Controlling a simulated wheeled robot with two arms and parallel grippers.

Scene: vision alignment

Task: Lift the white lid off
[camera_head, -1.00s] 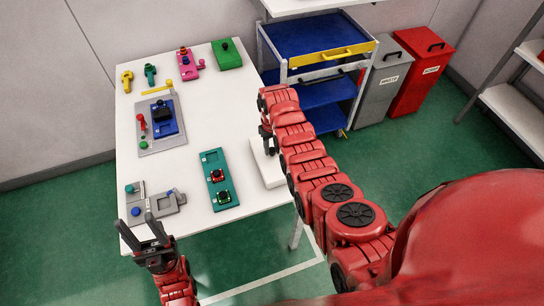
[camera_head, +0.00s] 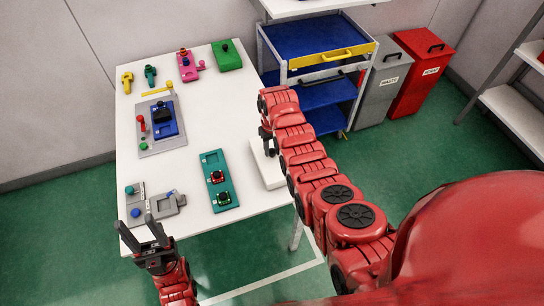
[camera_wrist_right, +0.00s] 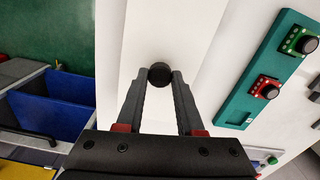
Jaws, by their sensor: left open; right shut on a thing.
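The white lid (camera_head: 266,170) is at the right edge of the white table, partly hidden behind my right arm. In the right wrist view the white lid (camera_wrist_right: 185,30) has a round black knob (camera_wrist_right: 160,73). My right gripper (camera_wrist_right: 161,76) is shut on this knob, with a fingertip on each side of it. In the head view my right gripper (camera_head: 267,143) is mostly hidden by its own arm. My left gripper (camera_head: 145,236) is open and empty at the table's front left edge. I cannot tell whether the lid touches what is below it.
A teal board (camera_head: 219,182) lies just left of the lid. A grey tray (camera_head: 147,151) with a blue part and a grey fixture (camera_head: 168,205) lie further left. A green box (camera_head: 227,55) and pink part (camera_head: 190,66) are at the back. A blue cart (camera_head: 313,36) stands behind the table.

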